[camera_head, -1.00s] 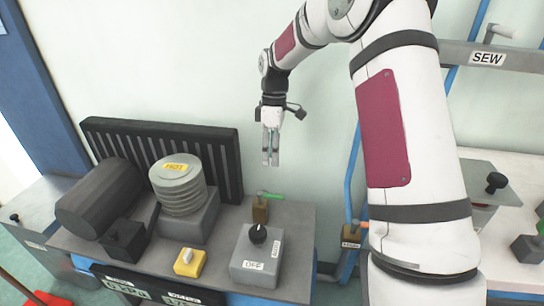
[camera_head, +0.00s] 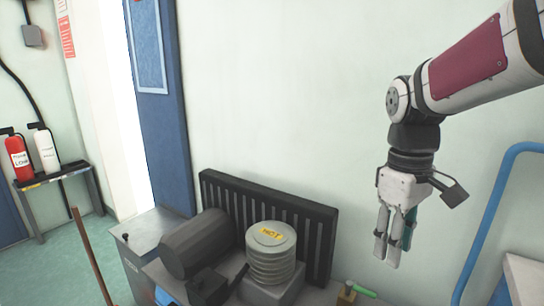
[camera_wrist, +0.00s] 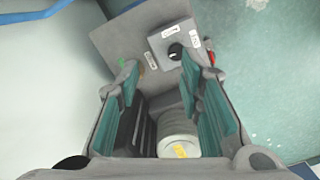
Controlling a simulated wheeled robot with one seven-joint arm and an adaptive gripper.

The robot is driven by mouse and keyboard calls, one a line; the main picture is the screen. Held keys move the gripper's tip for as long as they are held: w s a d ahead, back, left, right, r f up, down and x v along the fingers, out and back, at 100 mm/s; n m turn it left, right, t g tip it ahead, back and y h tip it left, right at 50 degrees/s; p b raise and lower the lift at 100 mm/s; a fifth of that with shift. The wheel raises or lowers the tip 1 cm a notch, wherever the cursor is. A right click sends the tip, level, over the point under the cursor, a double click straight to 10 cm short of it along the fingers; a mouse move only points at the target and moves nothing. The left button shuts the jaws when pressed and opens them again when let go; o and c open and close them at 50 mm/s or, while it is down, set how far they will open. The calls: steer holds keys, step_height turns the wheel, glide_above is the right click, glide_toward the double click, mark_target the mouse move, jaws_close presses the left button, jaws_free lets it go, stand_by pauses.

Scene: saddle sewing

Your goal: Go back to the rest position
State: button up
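My gripper (camera_head: 388,256) hangs fingers down in the head view, in front of the pale wall and right of the bench machine. In the wrist view my gripper (camera_wrist: 160,76) has its two green-padded fingers wide apart, with nothing between them. Below it are a grey ribbed cylinder with a yellow label (camera_wrist: 181,150) and a grey box with a black knob (camera_wrist: 175,50). The ribbed cylinder also shows in the head view (camera_head: 272,258), its label reading "HOT". The gripper is clear of both.
A black slatted panel (camera_head: 322,240) stands behind the cylinder. A dark drum (camera_head: 195,245) lies left of it. A blue pipe (camera_head: 493,205) rises at right. Fire extinguishers (camera_head: 19,158) stand far left. The wall area around the gripper is free.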

steer(key=s+a+f+m+t, duration=0.15)
steer(key=s+m, duration=0.45)
steer(key=s, duration=1.6)
step_height(320, 180, up, 15)
steer(key=t+p, duration=0.3)
steer(key=p, duration=1)
steer(key=shift+a+y, duration=0.3)
